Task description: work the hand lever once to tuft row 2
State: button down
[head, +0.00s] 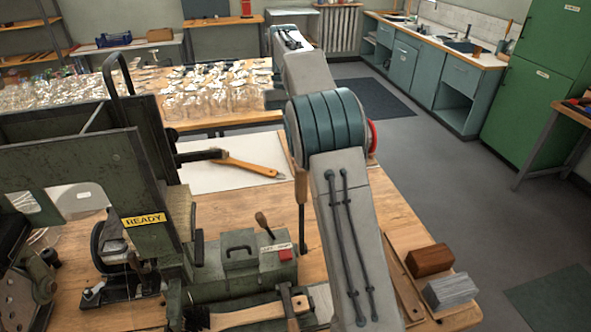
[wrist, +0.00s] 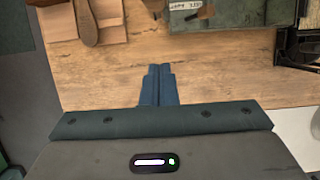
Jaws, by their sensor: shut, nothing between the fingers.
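The green tufting machine (head: 75,165) stands at the left of the bench in the head view, with a yellow READY sign (head: 144,220). A tall black looped bar (head: 118,72) rises from it. A short lever with a wooden knob (head: 263,222) stands by the green box (head: 240,265); I cannot tell which part is the hand lever. The box also shows at the top of the wrist view (wrist: 235,18). My gripper (wrist: 158,72) is shut and empty over bare bench wood in the wrist view, apart from the box. My arm hides it in the head view.
A brown block (head: 432,259) and a grey block (head: 450,291) lie at the bench's right edge. A wooden-handled tool (head: 247,166) lies on a white sheet (head: 215,179). A wooden handle (wrist: 86,22) shows at the wrist view's top left. Glassware crowds the back table.

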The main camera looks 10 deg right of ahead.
jog(key=s+f, duration=0.6)
jog(key=shift+s+f, duration=0.3)
jog(key=shift+f, duration=0.1)
dwell(0.4)
